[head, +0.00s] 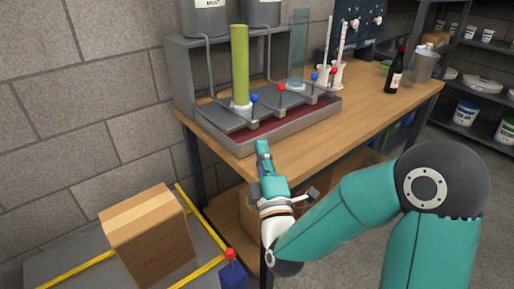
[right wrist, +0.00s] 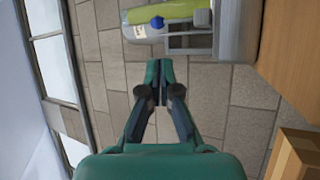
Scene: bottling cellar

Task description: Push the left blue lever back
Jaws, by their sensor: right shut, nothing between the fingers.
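The left blue lever (head: 254,97) is on the dispenser stand at the back left of the table, just in front of a tall cylinder of yellow-green liquid (head: 239,66). Its blue knob (right wrist: 157,22) shows at the top of the right wrist view. My right gripper (head: 262,147) is shut and empty. It is in front of the grey drip tray (head: 240,147), below and apart from the lever. Its closed fingers (right wrist: 159,70) point toward the knob in the right wrist view. A second blue lever (head: 315,77) stands further right. My left gripper is out of view.
Red levers (head: 281,87) (head: 334,70) stand beside the blue ones. An empty glass cylinder (head: 298,45) is behind. A dark bottle (head: 396,72) stands at the table's right. A cardboard box (head: 148,235) is at lower left. The table's front middle is clear.

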